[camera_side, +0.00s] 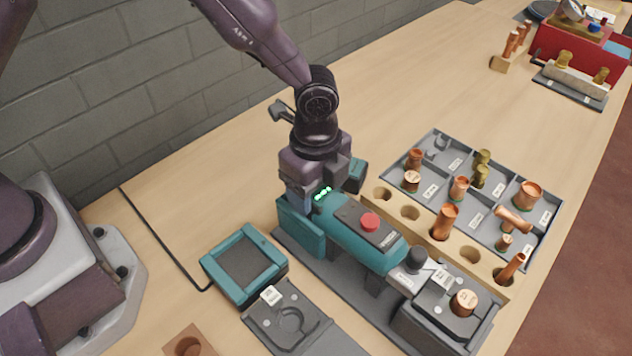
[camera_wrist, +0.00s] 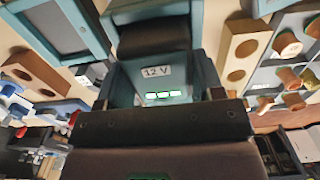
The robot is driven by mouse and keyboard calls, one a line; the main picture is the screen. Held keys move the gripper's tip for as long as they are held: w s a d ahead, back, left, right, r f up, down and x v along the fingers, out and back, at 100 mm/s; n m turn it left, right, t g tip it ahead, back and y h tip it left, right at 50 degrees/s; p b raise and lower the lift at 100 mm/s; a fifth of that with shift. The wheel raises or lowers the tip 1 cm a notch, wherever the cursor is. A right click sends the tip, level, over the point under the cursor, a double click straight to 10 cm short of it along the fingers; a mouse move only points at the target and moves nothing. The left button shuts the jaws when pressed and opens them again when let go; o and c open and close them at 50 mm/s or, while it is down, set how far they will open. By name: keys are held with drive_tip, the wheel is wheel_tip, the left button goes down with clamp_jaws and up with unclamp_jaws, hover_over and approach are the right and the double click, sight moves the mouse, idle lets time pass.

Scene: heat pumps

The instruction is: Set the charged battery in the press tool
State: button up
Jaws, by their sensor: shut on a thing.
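My gripper (camera_side: 319,190) is shut on the charged battery (camera_side: 323,196), at the rear end of the press tool. In the wrist view the battery (camera_wrist: 156,84) lies between my fingers (camera_wrist: 160,95), with a "12 V" label and lit green lights. The press tool (camera_side: 345,232) is teal with a dark top panel and a red button, and lies along a dark grey base. The battery is at or just over the tool's rear; my gripper hides part of the joint, so I cannot tell whether it is fully seated.
A teal square tray (camera_side: 207,262) stands left of the tool, with a grey fixture plate (camera_side: 262,328) in front. A wooden rack (camera_side: 425,228) and a grey compartment tray (camera_side: 432,132) with copper and brass fittings stand close on the right. The table beyond is mostly clear.

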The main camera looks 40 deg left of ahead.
drive_tip(key=o, duration=1.2)
drive_tip(key=shift+o, duration=0.2)
wheel_tip(320, 180, up, 12)
drive_tip(key=r, duration=0.1)
drive_tip(key=s+a+r+n+t, duration=0.2)
drive_tip(key=s+a+r+n, duration=0.4)
drive_tip(key=s+a+n, duration=0.2)
drive_tip(key=s+a+r+n+t, duration=0.3)
drive_tip(key=s+a+r+n, duration=0.3)
drive_tip(key=s+a+n, duration=0.3)
drive_tip(key=shift+s+a+r+n+t, duration=0.25)
drive_tip(key=shift+a+n, duration=0.25)
drive_tip(key=shift+a, duration=0.4)
